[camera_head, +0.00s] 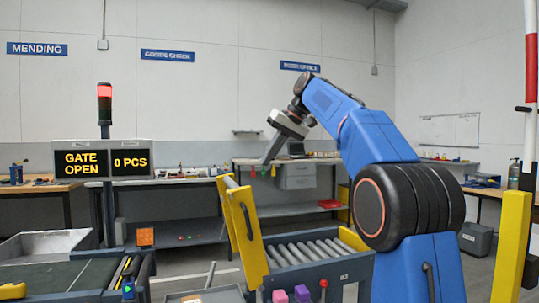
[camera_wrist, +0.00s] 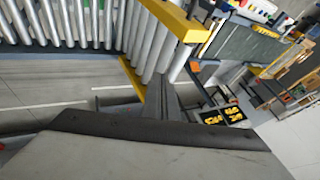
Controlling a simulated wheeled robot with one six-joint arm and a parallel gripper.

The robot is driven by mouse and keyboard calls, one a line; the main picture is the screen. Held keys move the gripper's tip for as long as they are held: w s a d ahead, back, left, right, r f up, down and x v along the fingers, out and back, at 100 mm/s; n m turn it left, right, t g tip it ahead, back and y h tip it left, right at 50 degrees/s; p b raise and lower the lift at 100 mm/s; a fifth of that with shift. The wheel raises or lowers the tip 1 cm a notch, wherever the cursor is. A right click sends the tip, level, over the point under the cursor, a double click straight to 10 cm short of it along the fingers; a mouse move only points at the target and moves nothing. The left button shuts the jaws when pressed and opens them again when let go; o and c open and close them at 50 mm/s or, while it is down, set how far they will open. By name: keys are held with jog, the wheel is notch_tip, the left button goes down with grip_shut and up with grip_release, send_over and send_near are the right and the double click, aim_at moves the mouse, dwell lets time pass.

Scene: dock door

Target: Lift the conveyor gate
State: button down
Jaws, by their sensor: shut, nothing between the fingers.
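The conveyor gate (camera_head: 247,235) is a yellow-sided roller section, tilted steeply up at the left end of a roller conveyor (camera_head: 310,250). A display (camera_head: 102,161) on a post reads "GATE OPEN" and "0 PCS". My gripper (camera_head: 267,160) is above and to the right of the gate's top end in the head view. It points downward and is shut and empty. In the wrist view the shut fingers (camera_wrist: 162,88) appear close to the gate's rollers and yellow side bar (camera_wrist: 178,20). I cannot tell whether they touch it.
A dark belt conveyor (camera_head: 60,280) lies at the lower left, with a gap between it and the roller conveyor. A grey metal bin (camera_head: 45,246) stands behind it. A yellow post (camera_head: 512,245) is at the right. Workbenches line the back wall. The stack light (camera_head: 104,92) shows red.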

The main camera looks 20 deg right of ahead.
jog(key=w+a+f, duration=0.2)
jog(key=a+f, duration=0.4)
jog(key=shift+a, duration=0.25)
jog(key=shift+a, duration=0.1)
jog(key=shift+a+f, duration=0.2)
jog(key=shift+a, duration=1.25)
jog(key=shift+a+f, duration=0.2)
jog(key=shift+a, duration=1.2)
jog(key=shift+d, duration=0.1)
